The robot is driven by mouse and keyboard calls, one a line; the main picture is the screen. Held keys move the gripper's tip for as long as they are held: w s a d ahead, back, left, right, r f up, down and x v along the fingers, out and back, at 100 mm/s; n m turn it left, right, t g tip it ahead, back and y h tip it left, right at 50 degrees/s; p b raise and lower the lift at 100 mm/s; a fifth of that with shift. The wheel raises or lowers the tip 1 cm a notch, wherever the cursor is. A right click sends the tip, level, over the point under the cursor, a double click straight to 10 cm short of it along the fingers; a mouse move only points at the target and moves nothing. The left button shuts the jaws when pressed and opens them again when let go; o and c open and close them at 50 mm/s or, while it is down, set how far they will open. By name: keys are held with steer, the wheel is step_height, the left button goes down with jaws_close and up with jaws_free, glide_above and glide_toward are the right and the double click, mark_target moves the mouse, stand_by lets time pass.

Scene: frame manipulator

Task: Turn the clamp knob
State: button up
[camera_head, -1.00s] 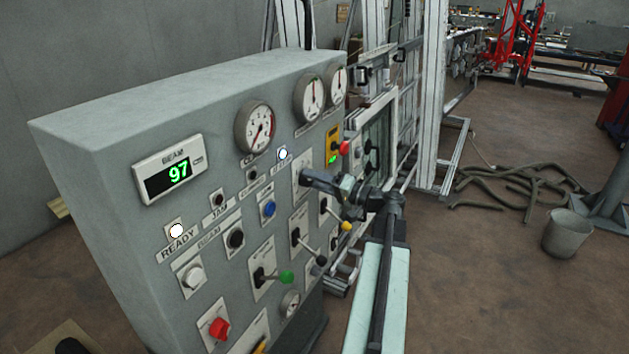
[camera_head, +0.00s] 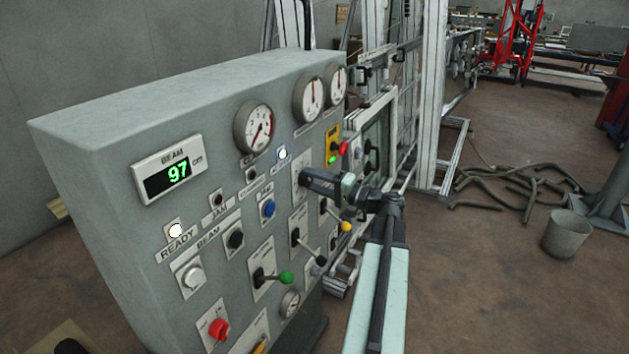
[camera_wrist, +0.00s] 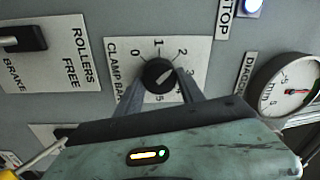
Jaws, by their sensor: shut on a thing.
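The clamp knob (camera_wrist: 158,74) is a round black knob with a pale pointer mark, on a white plate (camera_wrist: 196,28) lettered "CLAMP BA..." with a numbered dial. The lower part of the dial is hidden by my fingers.
The grey control panel (camera_head: 180,95) carries levers, buttons and gauges. A green-knobbed lever (camera_head: 286,278) and a yellow-knobbed lever (camera_head: 345,227) stick out below my gripper. A red button (camera_head: 343,148) is above right. A "DIAGON..." gauge (camera_wrist: 288,84) is right of the knob.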

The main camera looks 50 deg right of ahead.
steer(key=o, duration=1.4)
steer(key=shift+c, duration=0.2)
steer(key=v, duration=0.8)
